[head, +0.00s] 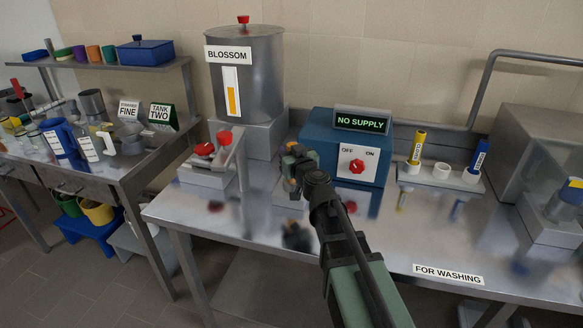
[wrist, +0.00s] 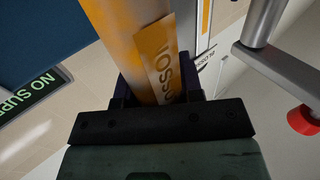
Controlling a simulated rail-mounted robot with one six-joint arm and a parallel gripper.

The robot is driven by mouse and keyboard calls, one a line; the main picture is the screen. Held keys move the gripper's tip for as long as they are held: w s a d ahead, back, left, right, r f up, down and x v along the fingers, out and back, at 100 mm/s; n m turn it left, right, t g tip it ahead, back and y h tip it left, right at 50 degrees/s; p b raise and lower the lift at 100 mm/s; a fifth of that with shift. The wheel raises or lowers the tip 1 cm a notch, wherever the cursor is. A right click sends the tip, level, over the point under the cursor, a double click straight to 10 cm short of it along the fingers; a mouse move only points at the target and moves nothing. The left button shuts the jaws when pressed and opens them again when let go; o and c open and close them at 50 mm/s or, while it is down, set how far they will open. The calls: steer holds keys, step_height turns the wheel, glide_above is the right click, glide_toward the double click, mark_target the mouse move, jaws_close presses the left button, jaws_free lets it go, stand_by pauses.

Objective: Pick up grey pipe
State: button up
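My gripper (head: 292,180) is low over the bench, in front of the steel tank. In the wrist view, a labelled tube (wrist: 112,25) lies between its dark fingers (wrist: 158,92). A yellow pipe (head: 417,147) and a blue pipe (head: 479,155) stand in a white-cupped rack (head: 425,180). The rack's middle cup (head: 441,171) is empty.
The BLOSSOM tank (head: 262,75) stands behind my gripper. A red-handled lever (head: 225,140) is to the left, and a blue box (head: 318,140) with a "NO SUPPLY" display (head: 361,122) to the right. The bench front (head: 400,235) near "FOR WASHING" is clear.

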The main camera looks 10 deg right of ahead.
steer(key=c, duration=0.4)
steer(key=shift+c, duration=0.2)
step_height(320, 180, up, 20)
steer(key=p, duration=2)
